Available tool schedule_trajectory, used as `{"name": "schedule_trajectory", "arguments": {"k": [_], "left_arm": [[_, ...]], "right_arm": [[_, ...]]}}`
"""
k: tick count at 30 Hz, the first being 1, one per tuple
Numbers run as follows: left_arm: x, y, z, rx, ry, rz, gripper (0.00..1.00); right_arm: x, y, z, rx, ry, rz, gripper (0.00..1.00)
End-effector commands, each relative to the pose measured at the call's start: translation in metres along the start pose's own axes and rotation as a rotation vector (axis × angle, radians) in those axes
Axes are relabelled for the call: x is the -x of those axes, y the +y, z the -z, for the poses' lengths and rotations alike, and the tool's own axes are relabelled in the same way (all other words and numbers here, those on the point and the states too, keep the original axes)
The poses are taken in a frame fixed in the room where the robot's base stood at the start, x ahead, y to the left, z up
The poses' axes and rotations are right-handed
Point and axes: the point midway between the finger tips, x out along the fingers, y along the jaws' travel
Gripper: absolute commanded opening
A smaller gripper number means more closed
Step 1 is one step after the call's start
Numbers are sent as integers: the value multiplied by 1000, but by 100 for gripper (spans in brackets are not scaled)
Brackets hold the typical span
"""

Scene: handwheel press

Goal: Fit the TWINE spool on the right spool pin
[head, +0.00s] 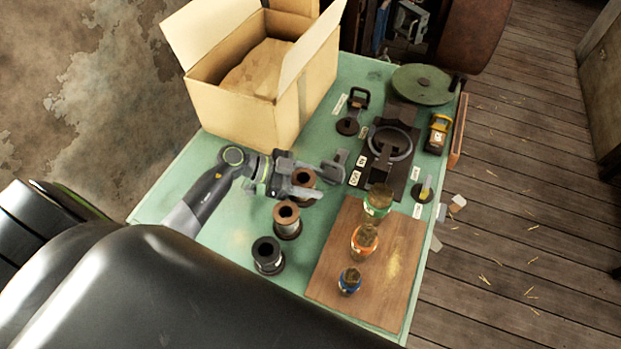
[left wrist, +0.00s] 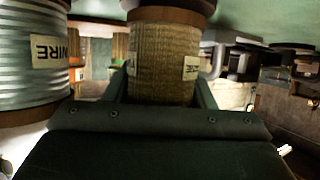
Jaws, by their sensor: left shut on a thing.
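The TWINE spool (left wrist: 163,62) is tan and ribbed with brown ends and a partly visible label. It is between the fingers of my left gripper (head: 300,181) in the left wrist view. In the head view the spool's brown top (head: 304,176) shows between the jaws, at the back of a row of spools. Whether it is lifted off the table is unclear. My right gripper is not in view.
The WIRE spool (head: 287,219) stands close by, and it also shows in the left wrist view (left wrist: 30,60). A black spool (head: 268,256) stands nearer. An open cardboard box (head: 240,108) fills the back left.

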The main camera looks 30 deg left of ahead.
Motion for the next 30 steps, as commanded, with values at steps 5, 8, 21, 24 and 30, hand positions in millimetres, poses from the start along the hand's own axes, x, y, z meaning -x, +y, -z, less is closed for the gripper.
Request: {"name": "schedule_trajectory", "arguments": {"k": [5,8,21,24,30], "left_arm": [[0,0,0,0,1,0,64],[0,0,0,0,1,0,76],[2,0,-1,0,-1,0,76],[10,0,-2,-1,-2,1,76],[42,0,-3,-2,-6,1,76]], "right_arm": [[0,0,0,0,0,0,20],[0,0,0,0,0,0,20],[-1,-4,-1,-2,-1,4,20],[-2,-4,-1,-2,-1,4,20],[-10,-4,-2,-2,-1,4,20]]}}
